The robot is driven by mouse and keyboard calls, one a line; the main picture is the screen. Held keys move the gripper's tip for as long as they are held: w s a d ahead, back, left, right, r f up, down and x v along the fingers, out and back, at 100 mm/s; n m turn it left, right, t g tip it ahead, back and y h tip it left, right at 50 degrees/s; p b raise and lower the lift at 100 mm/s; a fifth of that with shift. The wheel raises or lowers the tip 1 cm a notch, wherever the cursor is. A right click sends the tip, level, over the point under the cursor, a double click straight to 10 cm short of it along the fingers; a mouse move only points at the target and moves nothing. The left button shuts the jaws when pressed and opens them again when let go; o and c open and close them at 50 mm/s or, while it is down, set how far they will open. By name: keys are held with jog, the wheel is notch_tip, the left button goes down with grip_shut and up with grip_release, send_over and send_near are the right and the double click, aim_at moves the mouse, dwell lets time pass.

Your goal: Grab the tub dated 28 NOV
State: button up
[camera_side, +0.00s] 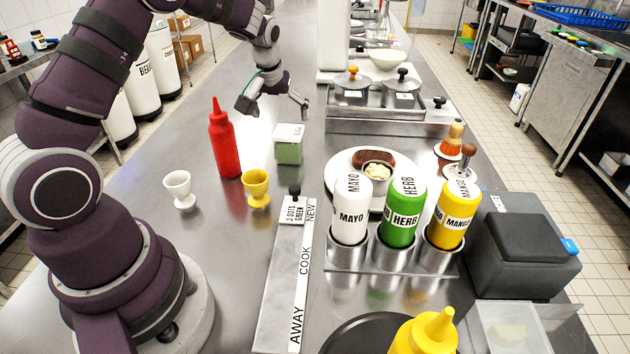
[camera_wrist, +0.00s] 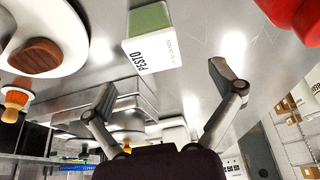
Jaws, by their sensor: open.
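A small square tub (camera_side: 289,150) with green contents and a pale lid stands on the steel counter, right of the red bottle. In the wrist view the tub (camera_wrist: 150,45) shows a white face reading PESTO. Smaller print beside that word is too small to read, so I cannot tell its date. My gripper (camera_side: 272,102) is above and behind the tub in the side view, apart from it. In the wrist view my gripper (camera_wrist: 167,87) has its two fingers spread wide with nothing between them, and the tub lies beyond the fingertips.
A red squeeze bottle (camera_side: 223,140) stands close left of the tub, with a yellow egg cup (camera_side: 256,188) and white egg cup (camera_side: 179,188) in front. Counter left of the bottle is clear.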

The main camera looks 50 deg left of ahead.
aim_at(288, 132)
jog(key=x, duration=0.7)
jog(key=shift+w+d+f, duration=0.25)
jog(key=shift+w+f, duration=0.05)
jog(key=shift+f, duration=0.1)
jog(key=shift+c, duration=0.2)
jog(key=c, duration=1.2)
